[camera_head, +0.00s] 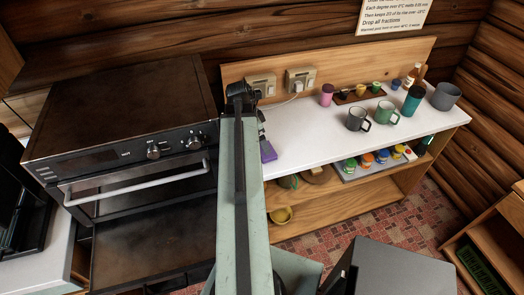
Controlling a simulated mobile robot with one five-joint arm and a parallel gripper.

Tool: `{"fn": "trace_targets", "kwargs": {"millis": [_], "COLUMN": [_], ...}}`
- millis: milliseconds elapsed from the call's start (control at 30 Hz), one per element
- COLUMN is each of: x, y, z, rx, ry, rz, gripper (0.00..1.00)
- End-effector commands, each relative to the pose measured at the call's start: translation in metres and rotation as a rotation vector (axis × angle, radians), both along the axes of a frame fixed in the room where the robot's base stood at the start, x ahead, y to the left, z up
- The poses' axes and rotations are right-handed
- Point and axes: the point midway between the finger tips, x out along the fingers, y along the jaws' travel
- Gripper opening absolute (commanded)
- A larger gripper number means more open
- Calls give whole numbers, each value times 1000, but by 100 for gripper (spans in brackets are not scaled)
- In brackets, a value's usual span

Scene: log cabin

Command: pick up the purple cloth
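A small purple item (268,152), which looks like the folded purple cloth, lies near the front left edge of the white countertop (310,135). My pale green arm stands just left of it and may cover part of it. The dark end of my arm (240,92) shows above it in the picture, in front of the wall sockets. The fingers of my gripper cannot be made out, so its opening is unclear.
A black oven (125,150) stands left, its lower door or drawer front low. Mugs (358,118), a green tumbler (412,100) and a grey pot (445,96) stand on the counter's right half. Several colourful jars (367,159) sit on the shelf below. The counter's front middle is clear.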

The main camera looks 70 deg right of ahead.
Motion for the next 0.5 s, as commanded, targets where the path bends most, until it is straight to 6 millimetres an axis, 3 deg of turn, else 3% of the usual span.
{"fn": "trace_targets", "kwargs": {"millis": [100, 333, 500], "x": [-3, -5, -9], "y": [-3, -5, -10], "z": [-21, -26, -53], "rx": [0, -1, 0], "ry": [0, -1, 0], "rz": [-1, 0, 1], "gripper": [100, 100, 100]}}
